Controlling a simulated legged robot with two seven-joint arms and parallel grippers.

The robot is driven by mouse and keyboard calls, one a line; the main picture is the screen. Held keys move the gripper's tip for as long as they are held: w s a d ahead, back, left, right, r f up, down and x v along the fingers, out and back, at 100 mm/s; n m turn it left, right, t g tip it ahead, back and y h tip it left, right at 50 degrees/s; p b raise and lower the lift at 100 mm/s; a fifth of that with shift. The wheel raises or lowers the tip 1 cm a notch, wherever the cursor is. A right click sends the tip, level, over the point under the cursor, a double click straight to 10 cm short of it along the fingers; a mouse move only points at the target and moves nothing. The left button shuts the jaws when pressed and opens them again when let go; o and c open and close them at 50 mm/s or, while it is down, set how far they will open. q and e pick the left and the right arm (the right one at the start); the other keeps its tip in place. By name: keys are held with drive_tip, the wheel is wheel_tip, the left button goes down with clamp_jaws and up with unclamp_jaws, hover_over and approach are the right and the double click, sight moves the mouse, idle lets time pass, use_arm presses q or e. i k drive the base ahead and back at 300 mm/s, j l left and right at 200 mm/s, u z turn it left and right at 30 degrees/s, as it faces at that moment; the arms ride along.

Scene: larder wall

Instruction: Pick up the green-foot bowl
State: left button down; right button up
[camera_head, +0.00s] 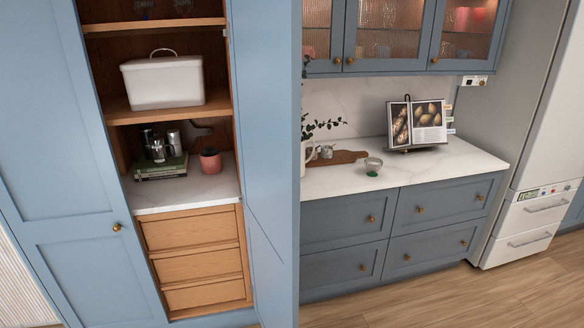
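The green-foot bowl (373,163) is a small, clear-looking bowl with a green foot. It stands upright on the white marble counter (430,171), near the front edge and right of a wooden board. Neither of my grippers is in the head view, and nothing touches the bowl.
A wooden board (346,157) with small items and a white jug (307,154) with a plant are left of the bowl. An open cookbook (416,124) stands behind it. An open blue larder door (270,170) stands left of the counter. The floor (500,295) in front is clear.

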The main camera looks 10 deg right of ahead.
sight(373, 168)
drive_tip(key=i+l+u, duration=0.25)
drive_tip(key=l, duration=0.15)
drive_tip(key=i+l+u, duration=0.25)
drive_tip(key=l, duration=0.15)
drive_tip(key=l+u, duration=0.25)
drive_tip(key=l, duration=0.15)
drive_tip(key=i+l+u, duration=0.25)
drive_tip(key=l, duration=0.25)
drive_tip(key=l+u, duration=0.25)
drive_tip(key=l, duration=0.25)
